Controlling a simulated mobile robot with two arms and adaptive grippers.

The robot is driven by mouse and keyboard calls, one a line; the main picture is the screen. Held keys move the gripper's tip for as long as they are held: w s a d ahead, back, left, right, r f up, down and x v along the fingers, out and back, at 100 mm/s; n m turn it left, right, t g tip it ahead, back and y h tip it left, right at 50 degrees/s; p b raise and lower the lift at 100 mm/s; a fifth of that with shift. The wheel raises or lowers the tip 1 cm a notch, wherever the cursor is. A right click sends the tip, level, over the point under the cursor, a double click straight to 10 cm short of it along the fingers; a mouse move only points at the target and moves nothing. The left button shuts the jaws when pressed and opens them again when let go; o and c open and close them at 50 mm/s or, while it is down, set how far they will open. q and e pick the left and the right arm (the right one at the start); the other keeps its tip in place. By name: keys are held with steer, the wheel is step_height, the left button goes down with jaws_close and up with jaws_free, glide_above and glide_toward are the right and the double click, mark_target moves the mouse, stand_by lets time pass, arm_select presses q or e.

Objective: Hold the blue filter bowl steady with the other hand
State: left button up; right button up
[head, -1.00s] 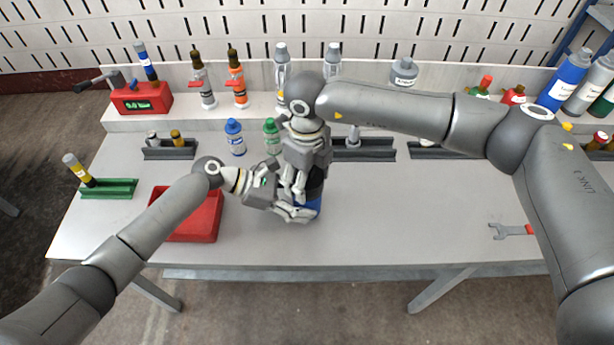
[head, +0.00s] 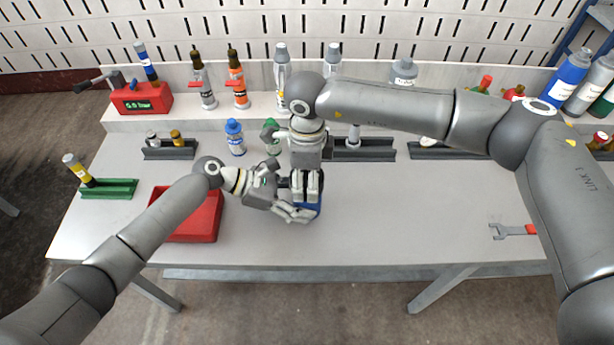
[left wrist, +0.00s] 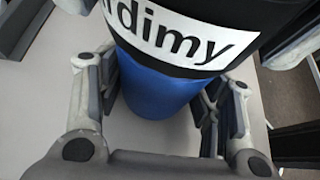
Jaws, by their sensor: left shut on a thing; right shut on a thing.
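The blue filter bowl (head: 315,210) stands upright on the workbench, mostly hidden by both grippers in the head view. In the left wrist view the blue bowl (left wrist: 150,92) sits below a black upper part (left wrist: 235,12) with a white label reading "dimy". My left gripper (head: 303,215) is shut on the blue bowl low down, a finger on each side of it. My right gripper (head: 306,192) points down from above and is shut on the upper part, which its fingers largely hide in the head view.
A red tray (head: 200,222) lies just left, under my left arm. A blue-capped bottle (head: 235,138) and a green-capped bottle (head: 271,132) stand close behind. A wrench (head: 512,231) lies at the right. The bench front between bowl and wrench is clear.

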steer(key=shift+n, duration=0.4)
steer(key=n, duration=0.5)
steer(key=shift+n, duration=0.3)
steer(key=o, duration=1.2)
steer(key=shift+c, duration=0.2)
steer(key=shift+r, duration=1.3)
steer(key=m, duration=0.5)
steer(key=shift+m, duration=0.6)
